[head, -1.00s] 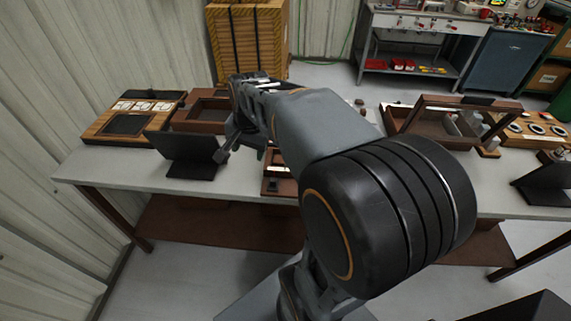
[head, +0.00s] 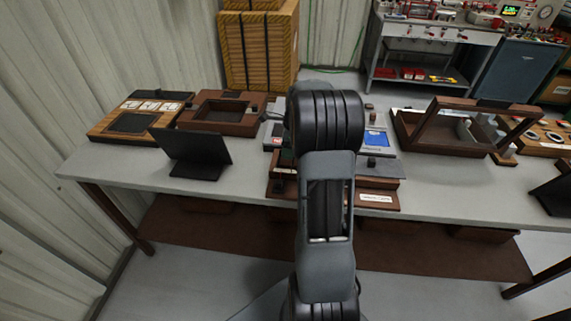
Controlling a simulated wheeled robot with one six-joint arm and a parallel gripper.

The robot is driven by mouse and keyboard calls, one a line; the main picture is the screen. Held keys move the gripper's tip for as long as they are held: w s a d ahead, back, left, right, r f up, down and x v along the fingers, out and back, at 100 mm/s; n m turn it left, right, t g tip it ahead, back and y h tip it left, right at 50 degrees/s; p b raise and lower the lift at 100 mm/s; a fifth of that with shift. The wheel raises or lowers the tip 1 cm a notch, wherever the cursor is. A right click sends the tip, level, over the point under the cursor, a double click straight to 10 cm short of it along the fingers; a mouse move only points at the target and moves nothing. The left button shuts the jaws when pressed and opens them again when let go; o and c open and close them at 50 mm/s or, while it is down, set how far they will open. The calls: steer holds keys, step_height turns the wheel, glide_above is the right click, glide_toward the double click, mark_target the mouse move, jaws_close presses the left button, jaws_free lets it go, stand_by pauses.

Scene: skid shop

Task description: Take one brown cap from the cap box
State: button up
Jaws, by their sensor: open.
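My arm stands upright in the middle of the head view, and my gripper is hidden behind it. No brown cap can be made out. I cannot tell for sure which container is the cap box. A low brown box with a white label (head: 378,198) sits at the table's front edge, partly behind my arm. An open brown tray (head: 226,116) lies at the back left of the table.
A black tablet on a stand (head: 192,150) is at the left front. A wooden board with white cards (head: 130,123) lies behind it. A brown case with a raised lid (head: 440,148) stands at the right. A blue-screened device (head: 375,138) is right of my arm. Bare tabletop (head: 440,190) shows at the front right.

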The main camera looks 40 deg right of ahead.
mark_target(286, 161)
steer(key=shift+w+a+f, duration=0.1)
steer(key=shift+w+f, duration=0.05)
steer(key=shift+f, duration=0.9)
steer(key=shift+w+a+f, duration=0.1)
steer(key=shift+w+f, duration=0.05)
steer(key=shift+f, duration=0.9)
steer(key=shift+w+a+f, duration=0.1)
steer(key=shift+w+f, duration=0.05)
steer(key=shift+f, duration=0.9)
steer(key=c, duration=0.7)
steer(key=shift+o, duration=0.2)
